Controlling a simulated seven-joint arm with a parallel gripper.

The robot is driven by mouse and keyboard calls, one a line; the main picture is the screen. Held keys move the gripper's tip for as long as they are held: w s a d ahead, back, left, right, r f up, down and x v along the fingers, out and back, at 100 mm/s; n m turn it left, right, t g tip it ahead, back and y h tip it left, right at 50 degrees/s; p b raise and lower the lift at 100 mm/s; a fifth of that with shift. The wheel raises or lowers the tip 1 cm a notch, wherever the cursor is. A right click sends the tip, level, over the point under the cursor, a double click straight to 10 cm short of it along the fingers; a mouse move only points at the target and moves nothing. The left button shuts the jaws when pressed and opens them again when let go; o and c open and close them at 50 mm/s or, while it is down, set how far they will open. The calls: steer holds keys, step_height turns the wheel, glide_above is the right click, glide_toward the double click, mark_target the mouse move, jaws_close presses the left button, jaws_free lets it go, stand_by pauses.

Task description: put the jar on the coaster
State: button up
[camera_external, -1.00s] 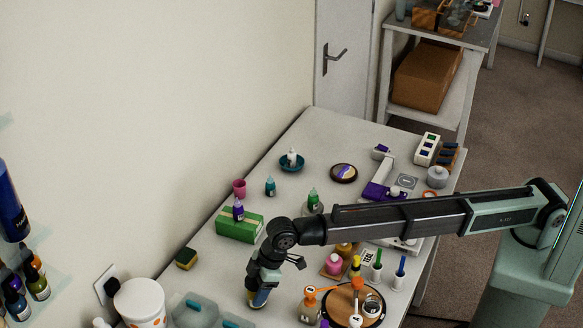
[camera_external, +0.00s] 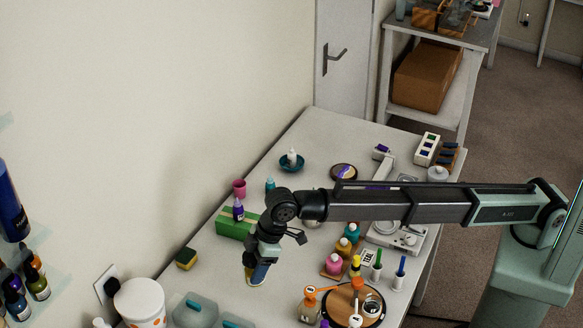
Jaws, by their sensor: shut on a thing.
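My gripper (camera_external: 264,257) is over the table's left middle and points down. It is shut on a small jar (camera_external: 258,274) with a blue side and a pale yellowish bottom. The jar is slightly tilted; the fingers hide its upper part, and I cannot tell how high it is above the table. A round dark disc with a purple and cream top (camera_external: 343,171), which looks like the coaster, lies at the back of the table, beyond my arm. My arm passes just in front of it.
A green box (camera_external: 233,229) with a purple bottle on it stands behind and left of my gripper. A yellow-green sponge (camera_external: 186,258) lies left. Pink and amber bottles (camera_external: 334,264) stand right. A dark-rimmed round wooden board (camera_external: 340,313) carries items at front. A teal dish (camera_external: 292,162) sits at the back.

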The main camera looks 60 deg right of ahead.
steer(key=shift+r, duration=0.3)
steer(key=w+d+m, duration=0.1)
steer(key=d, duration=0.5)
steer(key=w+d, duration=0.2)
steer(key=d, duration=0.4)
steer(key=w+d+r+m, duration=0.1)
steer(key=w+d, duration=0.1)
steer(key=d, duration=0.4)
steer(key=shift+m+t+h, duration=0.3)
steer(key=shift+h, duration=0.1)
steer(key=w+d+m, duration=0.1)
steer(key=d+m, duration=0.1)
steer(key=d, duration=1.2)
steer(key=shift+d+r+t+h, duration=0.25)
steer(key=shift+r+t+h, duration=0.05)
steer(key=shift+h, duration=0.1)
steer(key=m+h, duration=0.2)
steer(key=m, duration=0.3)
glide_above(344, 171)
steer(key=shift+s+a+f, duration=0.1)
steer(key=shift+s+f, duration=0.05)
steer(key=shift+f, duration=4.7)
steer(key=shift+f, duration=0.1)
